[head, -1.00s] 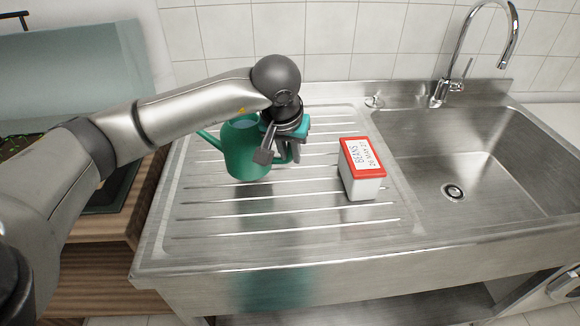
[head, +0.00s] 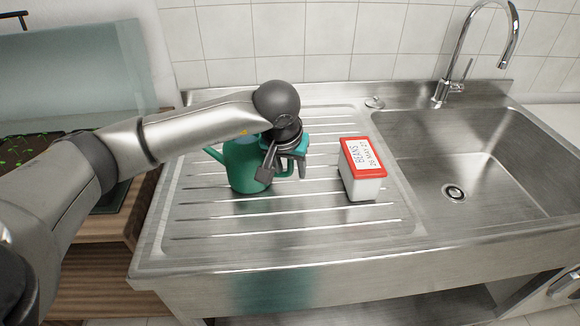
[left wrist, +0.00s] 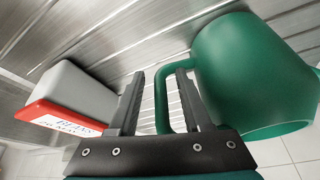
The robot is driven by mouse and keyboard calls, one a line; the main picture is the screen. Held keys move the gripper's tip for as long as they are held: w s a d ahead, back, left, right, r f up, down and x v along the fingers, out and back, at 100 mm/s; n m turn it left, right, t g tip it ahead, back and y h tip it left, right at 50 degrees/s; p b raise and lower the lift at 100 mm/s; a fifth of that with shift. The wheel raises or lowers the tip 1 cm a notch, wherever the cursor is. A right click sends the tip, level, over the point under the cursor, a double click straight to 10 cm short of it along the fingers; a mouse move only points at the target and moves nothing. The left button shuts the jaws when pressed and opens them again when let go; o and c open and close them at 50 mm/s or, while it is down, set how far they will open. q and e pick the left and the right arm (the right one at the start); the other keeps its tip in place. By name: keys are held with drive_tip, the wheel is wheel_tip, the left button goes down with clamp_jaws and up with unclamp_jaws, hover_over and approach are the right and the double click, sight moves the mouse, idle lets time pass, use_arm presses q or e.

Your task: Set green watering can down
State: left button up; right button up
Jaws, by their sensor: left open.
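The green watering can (head: 243,175) stands upright on the ribbed steel drainboard (head: 215,225), its spout pointing left. It also shows in the left wrist view (left wrist: 250,75) at the right, with its loop handle (left wrist: 163,100) between the two fingers. My left gripper (head: 285,175) is at the can's right side, by the handle. Its fingers (left wrist: 160,78) are apart, with a gap beside the handle. In the head view my wrist hides part of the can's top and handle. My right gripper is not in view.
A white box with a red lid labelled beans (head: 362,170) stands just right of my gripper; it also shows in the wrist view (left wrist: 75,100). The sink basin (head: 490,165) and tap (head: 440,95) are further right. The drainboard's front is clear.

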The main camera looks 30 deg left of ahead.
use_arm(q)
drive_tip(key=shift+r, duration=0.15)
drive_tip(key=a+p+v, duration=0.1)
drive_tip(key=v, duration=1.1)
drive_tip(key=shift+d+p, duration=0.4)
drive_tip(key=shift+d, duration=0.05)
